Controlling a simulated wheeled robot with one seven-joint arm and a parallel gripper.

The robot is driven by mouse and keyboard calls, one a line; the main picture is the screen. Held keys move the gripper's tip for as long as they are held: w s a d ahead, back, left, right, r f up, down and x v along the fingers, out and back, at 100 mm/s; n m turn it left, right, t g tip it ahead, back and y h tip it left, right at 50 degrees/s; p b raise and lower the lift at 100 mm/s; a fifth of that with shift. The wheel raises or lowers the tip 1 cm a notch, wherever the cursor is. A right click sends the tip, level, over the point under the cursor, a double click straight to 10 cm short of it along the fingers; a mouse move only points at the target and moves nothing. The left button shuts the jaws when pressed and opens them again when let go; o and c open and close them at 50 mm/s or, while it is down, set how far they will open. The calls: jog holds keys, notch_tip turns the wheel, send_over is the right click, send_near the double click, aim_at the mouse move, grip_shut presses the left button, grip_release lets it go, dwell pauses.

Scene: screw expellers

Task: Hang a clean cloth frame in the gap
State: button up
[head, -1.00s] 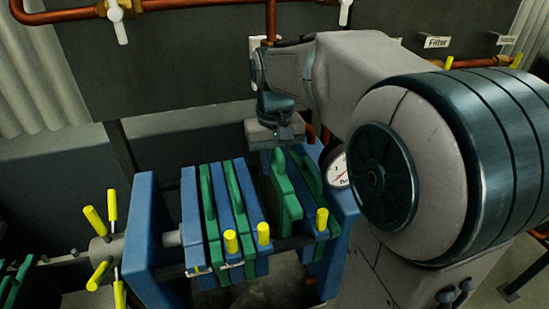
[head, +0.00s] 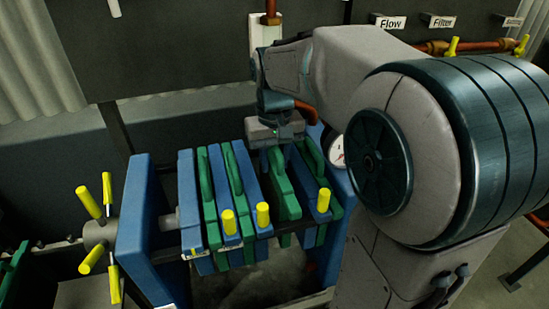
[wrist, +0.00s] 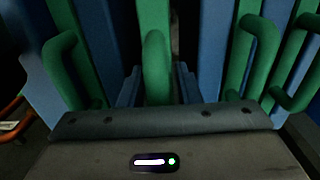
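A green cloth frame (head: 283,190) stands upright in the gap of the plate row, between blue plates (head: 252,190) on the left and more plates on the right. My gripper (head: 276,142) is right above it, pointing down. In the wrist view the two fingers (wrist: 158,88) lie on either side of the frame's green handle (wrist: 156,55) and appear closed on it. Clear space shows to the left of the frame. Whether its lugs rest on the rails is hard to see. Its cloth face is mostly hidden.
Other green frames (head: 209,200) stand among the blue plates at left. Yellow-handled pins (head: 229,222) stick up at the front. A thick blue end plate (head: 140,220) and a yellow-handled screw (head: 97,233) close the left side.

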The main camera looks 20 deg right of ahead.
jog(key=shift+o, duration=1.3)
notch_tip(320, 180, up, 14)
jog(key=shift+f+p, duration=0.1)
jog(key=shift+p, duration=0.45)
